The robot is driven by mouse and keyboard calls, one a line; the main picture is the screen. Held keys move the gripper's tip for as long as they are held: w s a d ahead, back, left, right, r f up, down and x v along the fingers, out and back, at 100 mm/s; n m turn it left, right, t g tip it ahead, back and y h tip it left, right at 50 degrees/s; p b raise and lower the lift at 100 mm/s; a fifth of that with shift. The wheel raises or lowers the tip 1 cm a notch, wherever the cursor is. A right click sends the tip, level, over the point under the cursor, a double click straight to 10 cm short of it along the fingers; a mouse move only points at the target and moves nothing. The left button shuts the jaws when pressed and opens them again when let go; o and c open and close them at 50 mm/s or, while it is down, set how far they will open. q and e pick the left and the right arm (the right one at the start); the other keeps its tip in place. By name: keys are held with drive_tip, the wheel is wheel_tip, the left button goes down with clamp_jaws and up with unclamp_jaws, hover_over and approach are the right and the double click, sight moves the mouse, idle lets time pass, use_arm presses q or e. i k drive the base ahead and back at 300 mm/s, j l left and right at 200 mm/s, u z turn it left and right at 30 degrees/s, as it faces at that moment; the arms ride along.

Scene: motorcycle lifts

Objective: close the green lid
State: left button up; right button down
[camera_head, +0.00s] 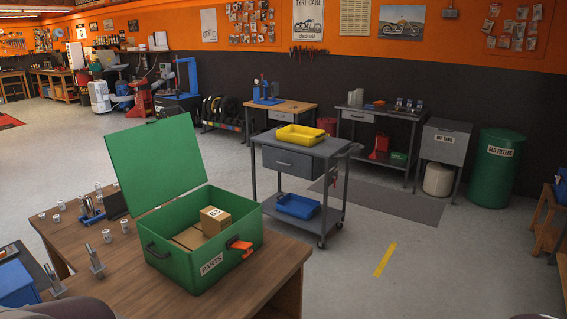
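The green lid (155,164) stands open, tilted up and back from the rear left edge of a green metal box (205,268). The box sits on a wooden table and carries a "PARTS" label on its front. It has an orange-red latch (241,247) on the front and a dark handle on its left side. Cardboard boxes (214,220) lie inside, the upper one reaching about the rim. Neither of my grippers shows in the head view; only rounded dark parts that may be mine show at the bottom edge.
The wooden table (140,287) also holds several small metal cylinders, upright metal pieces (95,262) and a blue-based item (91,210) left of the box. A blue bin (17,284) is at the left edge. A grey cart (300,160) stands behind the box.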

sight(156, 162)
drive_tip(key=i+l+z, duration=0.35)
drive_tip(key=i, duration=0.2)
drive_tip(key=i+l+z, duration=0.35)
drive_tip(key=i, duration=0.3)
drive_tip(key=i+z, duration=0.35)
drive_tip(key=i, duration=0.25)
drive_tip(key=i+u, duration=0.2)
drive_tip(key=i, duration=0.3)
drive_tip(key=i+l+u, duration=0.15)
drive_tip(key=i, duration=0.4)
drive_tip(key=i+l+u, duration=0.2)
drive_tip(key=i, duration=0.3)
drive_tip(key=i+j+u, duration=0.2)
drive_tip(key=u, duration=0.25)
drive_tip(key=i+u, duration=1.1)
drive_tip(key=u, duration=0.15)
drive_tip(key=i+u, duration=0.35)
drive_tip(key=i, duration=0.2)
drive_tip(key=i+u, duration=0.35)
drive_tip(key=i, duration=0.2)
drive_tip(key=i+l+u, duration=0.35)
drive_tip(key=i, duration=0.15)
drive_tip(key=i+j, duration=0.05)
drive_tip(key=j, duration=0.05)
